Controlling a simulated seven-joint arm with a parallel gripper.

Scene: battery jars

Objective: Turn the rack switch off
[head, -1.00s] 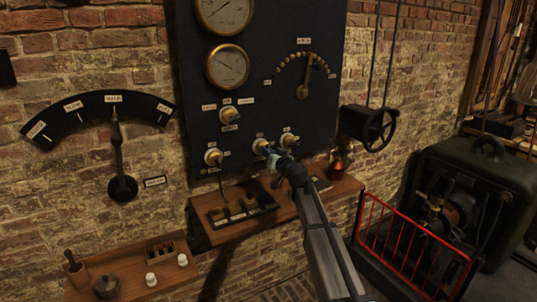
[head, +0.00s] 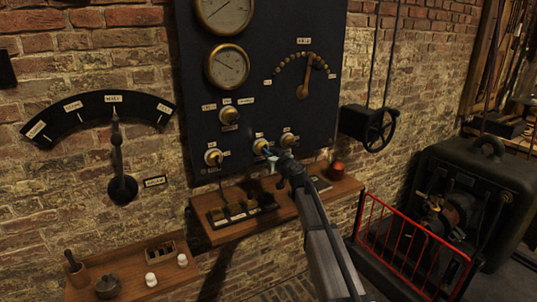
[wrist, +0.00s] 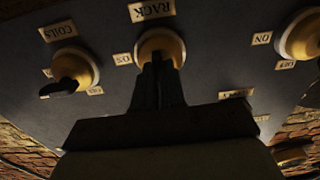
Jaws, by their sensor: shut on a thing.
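The rack switch is a round brass switch (wrist: 172,42) under the RACK label (wrist: 150,9) in the wrist view. It also shows as the middle switch (head: 260,146) of the lower row on the dark panel (head: 240,110) in the head view. My gripper (wrist: 158,72) is shut on the switch's small lever. The fingers hide most of the lever, so I cannot tell which way it points. In the head view my gripper (head: 275,158) reaches the switch from below right.
The COILS switch (wrist: 78,66) is close beside the rack switch, and another brass switch (wrist: 304,36) is farther off. A wooden shelf (head: 230,236) juts out below the panel, with a reddish lamp (head: 336,171) at its right. A red guard (head: 410,232) stands at right.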

